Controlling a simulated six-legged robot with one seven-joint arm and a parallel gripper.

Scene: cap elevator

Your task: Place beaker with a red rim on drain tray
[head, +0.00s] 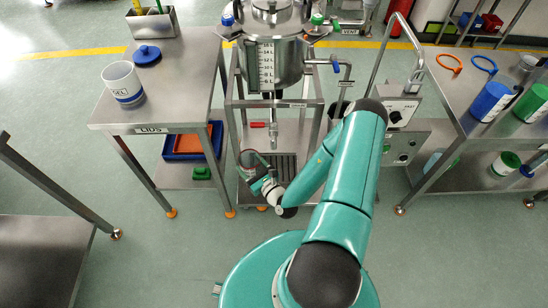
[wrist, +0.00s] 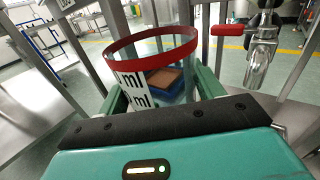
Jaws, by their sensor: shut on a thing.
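The beaker with a red rim (wrist: 188,54) is clear with white measure labels and stands upright in the wrist view. My gripper (wrist: 160,98) is shut on it, with a green finger at each side. In the head view the beaker (head: 248,158) shows small at my gripper (head: 256,178), beside the left part of the drain tray. The drain tray (head: 286,166) is a dark slatted surface low in the steel frame under the tank. I cannot tell whether the beaker touches the tray.
A tap with a red lever (wrist: 232,30) is right of the beaker; the lever also shows in the head view (head: 257,125). The steel tank (head: 275,55) stands above. Frame legs flank the tray. A bench with a GEL jar (head: 123,83) is left; a control box (head: 397,110) is right.

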